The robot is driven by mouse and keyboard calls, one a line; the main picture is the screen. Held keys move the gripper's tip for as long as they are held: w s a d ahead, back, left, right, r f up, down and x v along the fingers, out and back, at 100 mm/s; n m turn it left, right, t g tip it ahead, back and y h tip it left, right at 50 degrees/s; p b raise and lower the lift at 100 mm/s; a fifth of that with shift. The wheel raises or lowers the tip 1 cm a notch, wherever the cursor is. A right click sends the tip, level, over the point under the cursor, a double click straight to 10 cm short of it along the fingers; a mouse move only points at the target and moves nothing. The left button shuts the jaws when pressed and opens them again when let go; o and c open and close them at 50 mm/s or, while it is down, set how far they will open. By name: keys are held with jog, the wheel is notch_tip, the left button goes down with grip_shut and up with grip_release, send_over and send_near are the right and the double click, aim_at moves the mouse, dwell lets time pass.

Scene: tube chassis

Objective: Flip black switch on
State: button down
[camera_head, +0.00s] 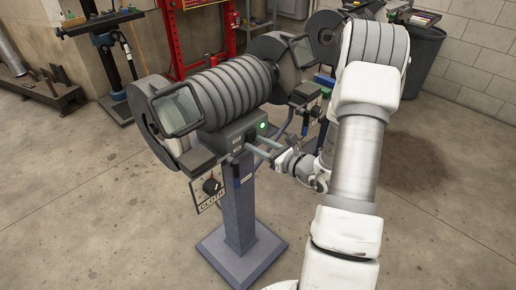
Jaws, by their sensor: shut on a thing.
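The grey bench grinder (232,91) stands on a blue-grey pedestal. A small green light (263,125) glows on its front housing. My gripper (251,143) reaches in from the right, with its fingers at the front of that housing just below the light. It is shut on what looks like the black switch, a small dark part at the fingertips. The fingers mostly hide this part, and its position is too small to read.
Clear shields (178,109) and work rests (196,160) jut out around the grinder. A second grinder (377,45) stands behind my arm. A dark bin (423,62) is at the back right. The concrete floor in front is clear.

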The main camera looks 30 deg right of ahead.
jog(key=shift+c, duration=2)
grip_release()
jog(key=p+v, duration=0.1)
jog(key=v, duration=1.6)
jog(key=shift+s+p, duration=0.25)
jog(key=shift+p, duration=0.15)
